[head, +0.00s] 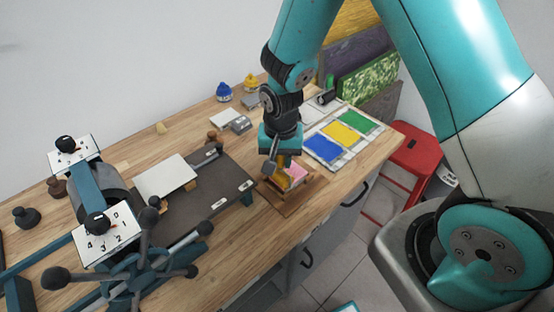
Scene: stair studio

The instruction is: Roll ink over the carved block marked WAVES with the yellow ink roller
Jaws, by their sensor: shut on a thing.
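My gripper (277,168) points down over the bench near its front edge. It is shut on a small yellowish thing, probably the yellow ink roller (284,159), mostly hidden by the jaws. Right below is a wooden tray or jig (283,205) with a pink-topped block (298,171) in it. The held thing is at or just above this block; I cannot tell whether they touch. No WAVES marking is readable. An ink slab with blue (322,148), yellow (342,132) and green (361,121) patches lies to the right, behind the tray.
A press with a dark bed (227,177) and a spoked wheel (150,262) fills the left. Blue (223,91) and yellow (251,82) ink pots stand at the back. A black roller (326,97) lies behind the slab. A red stool (415,145) stands right.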

